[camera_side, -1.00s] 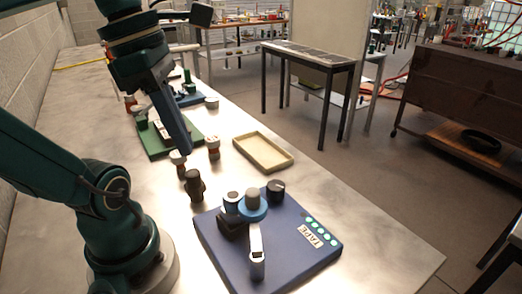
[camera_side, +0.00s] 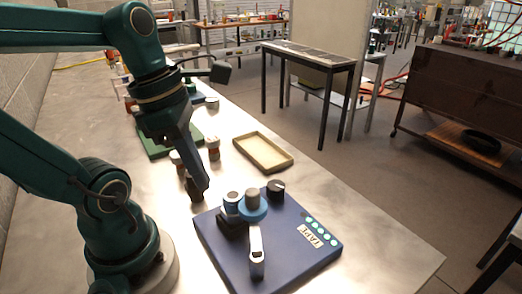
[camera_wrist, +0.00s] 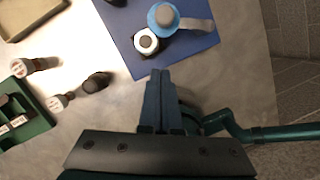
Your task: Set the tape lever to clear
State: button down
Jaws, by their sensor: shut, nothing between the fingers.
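The blue tape panel (camera_side: 290,262) lies on the bench in front of my arm, with a "TAPE" label (camera_side: 311,236) at its right. Its lever (camera_side: 256,250) has a blue round hub (camera_side: 253,205) and a white arm that points toward the near edge of the panel. In the wrist view the hub (camera_wrist: 163,17) and part of the lever arm (camera_wrist: 197,24) show at the top. My gripper (camera_side: 203,192) is shut and empty, above the bench just left of the panel's far-left corner. Its closed fingers (camera_wrist: 158,80) point toward the panel in the wrist view.
A shallow tan tray (camera_side: 263,152) lies beyond. A green board (camera_side: 158,148) and small bottle-like pieces (camera_side: 213,148) stand at the left.

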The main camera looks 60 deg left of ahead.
aim_at(257, 188)
jog(key=shift+w+d+f, duration=0.4)
jog(key=shift+w+f, duration=0.1)
jog(key=shift+w, duration=0.2)
jog(key=shift+w+d+f, duration=0.4)
jog(key=shift+w+f, duration=0.1)
jog(key=shift+w, duration=0.15)
jog(key=shift+w+d+f, duration=0.4)
jog(key=shift+w+f, duration=0.1)
jog(key=shift+w, duration=0.2)
jog(key=shift+w+m, duration=0.5)
jog(key=shift+m, duration=0.2)
jog(key=shift+w+d+m+h, duration=0.2)
jog(key=shift+w+m+h, duration=0.1)
jog(key=shift+w+m, duration=0.25)
jog(key=shift+w+d+m+g, duration=0.2)
jog(key=shift+w+m, duration=0.2)
jog(key=shift+m, duration=0.25)
jog(key=shift+w+d+m+g, duration=0.2)
jog(key=shift+w+m, duration=0.2)
jog(key=shift+m, duration=0.2)
jog(key=shift+w+d+m+g+h, duration=0.25)
jog(key=shift+w+d+m, duration=0.35)
jog(key=shift+m, duration=0.5)
jog(key=shift+w+d+m+g+h, duration=0.2)
jog(key=shift+w+d+m, duration=0.4)
jog(key=shift+m, duration=0.5)
jog(key=shift+a, duration=0.15)
